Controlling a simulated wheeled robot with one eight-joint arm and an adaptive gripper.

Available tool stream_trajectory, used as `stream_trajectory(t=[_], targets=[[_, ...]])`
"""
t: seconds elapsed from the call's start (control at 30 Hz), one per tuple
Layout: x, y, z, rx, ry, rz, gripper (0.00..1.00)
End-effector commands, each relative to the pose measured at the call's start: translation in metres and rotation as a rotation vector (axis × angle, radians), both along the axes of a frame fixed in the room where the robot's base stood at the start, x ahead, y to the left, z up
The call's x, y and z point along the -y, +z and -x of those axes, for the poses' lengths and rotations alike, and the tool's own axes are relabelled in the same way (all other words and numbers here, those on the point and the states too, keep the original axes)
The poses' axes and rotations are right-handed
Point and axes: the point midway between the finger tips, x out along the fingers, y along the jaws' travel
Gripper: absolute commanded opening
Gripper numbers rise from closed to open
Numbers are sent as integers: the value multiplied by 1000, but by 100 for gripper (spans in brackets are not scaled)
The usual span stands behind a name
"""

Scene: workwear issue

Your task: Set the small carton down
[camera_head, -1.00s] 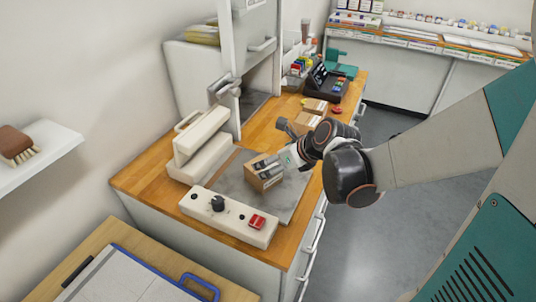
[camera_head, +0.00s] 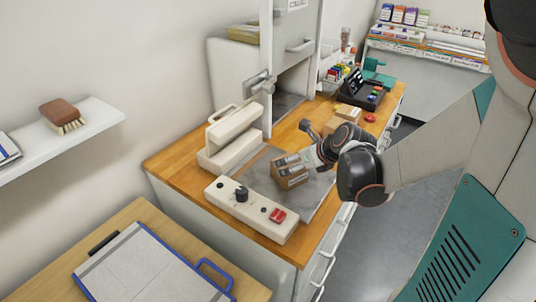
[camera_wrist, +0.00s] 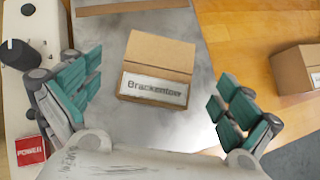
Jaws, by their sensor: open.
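The small carton (camera_head: 291,178) is a brown box on the grey plate (camera_head: 262,171) set in the wooden counter. In the wrist view the carton (camera_wrist: 158,62) carries a white label that seems to read "Brackenlow". It appears to rest flat on the plate. My gripper (camera_wrist: 158,80) is open, with one teal-padded finger on each side of the carton and visible gaps between. In the head view my gripper (camera_head: 297,161) is right at the carton and partly covers it.
A cream sealing machine (camera_head: 232,137) stands behind the plate. Its control box (camera_head: 250,208), with a black knob and red switch, lies in front. Other cartons (camera_head: 340,124) sit farther along the counter; one carton (camera_wrist: 298,68) shows at right in the wrist view.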

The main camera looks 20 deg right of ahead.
Motion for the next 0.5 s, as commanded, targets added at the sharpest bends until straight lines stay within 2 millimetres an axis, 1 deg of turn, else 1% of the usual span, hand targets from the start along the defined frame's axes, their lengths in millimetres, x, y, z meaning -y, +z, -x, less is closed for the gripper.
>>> stream_trajectory(t=[0.03,0.1,0.2,0.37,0.5], targets=[[-2,-9,-7,0,1,0,98],[-3,-16,-14,0,1,1,98],[-4,-22,-21,0,1,1,98],[-5,-26,-25,0,-1,1,98],[-7,-36,-32,0,1,1,98]])
